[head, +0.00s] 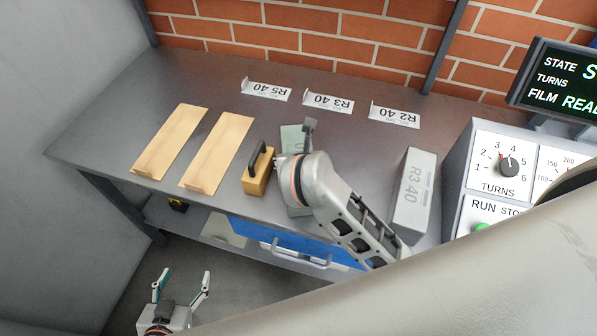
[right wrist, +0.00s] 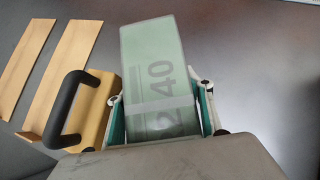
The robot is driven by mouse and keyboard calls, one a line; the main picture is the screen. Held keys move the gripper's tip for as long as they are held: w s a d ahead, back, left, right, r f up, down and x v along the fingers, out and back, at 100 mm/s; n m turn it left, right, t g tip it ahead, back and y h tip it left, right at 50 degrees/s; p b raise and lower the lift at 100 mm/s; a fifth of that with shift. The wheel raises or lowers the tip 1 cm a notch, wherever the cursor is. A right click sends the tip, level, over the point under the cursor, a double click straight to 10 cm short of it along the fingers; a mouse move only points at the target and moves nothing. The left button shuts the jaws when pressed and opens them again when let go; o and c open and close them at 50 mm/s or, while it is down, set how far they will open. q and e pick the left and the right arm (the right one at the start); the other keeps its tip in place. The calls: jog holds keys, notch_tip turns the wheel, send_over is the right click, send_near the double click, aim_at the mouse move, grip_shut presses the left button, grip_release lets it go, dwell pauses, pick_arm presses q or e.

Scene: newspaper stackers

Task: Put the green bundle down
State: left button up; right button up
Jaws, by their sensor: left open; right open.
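The green bundle (head: 292,138) lies on the grey table, partly hidden under my right wrist. The right wrist view shows the green bundle (right wrist: 155,60) with a pale band across it and print ending in "40". My right gripper (right wrist: 161,97) is open, with one finger along each side of the bundle's near end; whether the fingers touch it I cannot tell. In the head view the right fingers are mostly hidden by the wrist. My left gripper (head: 181,283) is open and empty, low in front of the table at the bottom left.
A wooden block with a black handle (head: 258,172) stands just left of the bundle. Two tan strips (head: 170,140) lie farther left. A grey R3 40 bundle (head: 415,195) lies right, near the control panel (head: 500,170). White labels (head: 328,102) line the back.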

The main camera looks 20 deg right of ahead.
jog(key=shift+w, duration=0.15)
grip_shut()
jog(key=shift+r, duration=0.1)
